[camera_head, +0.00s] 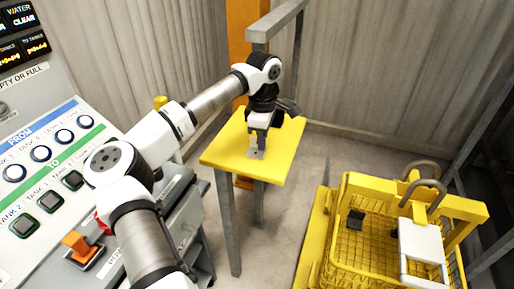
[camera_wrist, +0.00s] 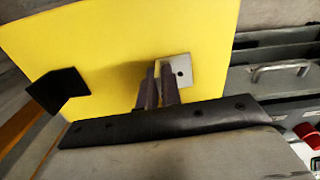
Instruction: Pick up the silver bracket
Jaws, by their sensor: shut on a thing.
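The silver bracket (camera_wrist: 180,71) is a small L-shaped metal piece with a hole in its flat plate. It is at the yellow table top (camera_head: 227,151), and in the head view it shows small and pale (camera_head: 256,155) under my gripper (camera_head: 257,147). In the wrist view, the two dark fingers of my gripper (camera_wrist: 160,78) are shut on the bracket's upright part. The plate lies close to the table surface; I cannot tell whether it touches. The fingers hide part of the bracket.
A black angular piece (camera_wrist: 57,91) is near the table's edge in the wrist view. A yellow wire basket (camera_head: 345,245) holding a small black piece (camera_head: 356,220) stands at right. A control panel (camera_head: 45,165) is at left. Grey drawers (camera_wrist: 275,80) are beside the table.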

